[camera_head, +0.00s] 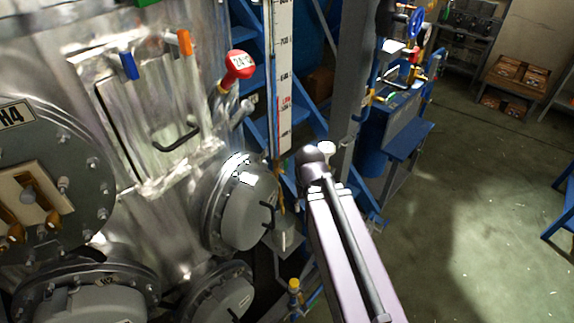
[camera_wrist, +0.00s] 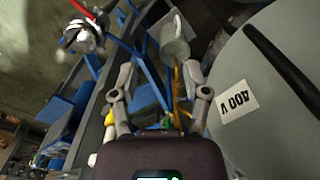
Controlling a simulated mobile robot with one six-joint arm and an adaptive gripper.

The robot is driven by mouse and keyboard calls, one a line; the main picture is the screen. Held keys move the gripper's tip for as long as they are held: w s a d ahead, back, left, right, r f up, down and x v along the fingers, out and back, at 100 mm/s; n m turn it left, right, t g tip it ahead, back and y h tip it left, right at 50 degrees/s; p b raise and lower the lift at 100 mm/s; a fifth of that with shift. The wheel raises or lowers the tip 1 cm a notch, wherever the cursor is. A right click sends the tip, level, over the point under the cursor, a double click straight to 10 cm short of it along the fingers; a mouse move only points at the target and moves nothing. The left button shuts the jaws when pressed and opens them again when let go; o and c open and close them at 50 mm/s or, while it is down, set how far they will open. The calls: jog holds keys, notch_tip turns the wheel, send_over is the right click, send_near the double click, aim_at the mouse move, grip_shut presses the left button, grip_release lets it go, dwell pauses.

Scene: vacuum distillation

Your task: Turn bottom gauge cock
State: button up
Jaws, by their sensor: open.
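The level gauge (camera_head: 284,90) is a tall white scale with a thin tube beside it, left of the grey post in the head view. Its lower end runs down behind my arm, near a small brass-coloured fitting (camera_head: 281,203). I cannot clearly make out the bottom cock's handle. In the wrist view my gripper (camera_wrist: 160,82) is open, with its fingers apart and nothing held. A yellow-brown pipe-like part (camera_wrist: 179,88) shows beyond and between the fingers, nearer the right finger. A small green part (camera_wrist: 166,121) lies close to the palm. Contact cannot be told.
A round grey cover marked 400 V (camera_wrist: 238,97) is close on the right in the wrist view. A grey cup-like part (camera_wrist: 172,40) is ahead. The metal vessel (camera_head: 160,110) fills the head view's left. Open floor (camera_head: 470,230) lies at right.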

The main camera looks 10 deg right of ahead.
notch_tip(320, 180, down, 20)
jog(key=w+b, duration=0.2)
jog(key=b, duration=1.8)
jog(key=m+t+y+b, duration=0.8)
jog(key=m+t+y, duration=0.5)
jog(key=m, duration=1.6)
send_near(287, 164)
jog(key=s+t+h, duration=0.2)
jog(key=s, duration=0.2)
jog(key=shift+w+d+r, duration=0.15)
jog(key=shift+w+d, duration=0.05)
jog(key=shift+d, duration=0.1)
jog(key=shift+w+a, duration=0.1)
jog(key=shift+w, duration=0.05)
jog(key=x, duration=1.3)
jog(key=shift+w+a+f, duration=0.15)
jog(key=shift+f, duration=0.15)
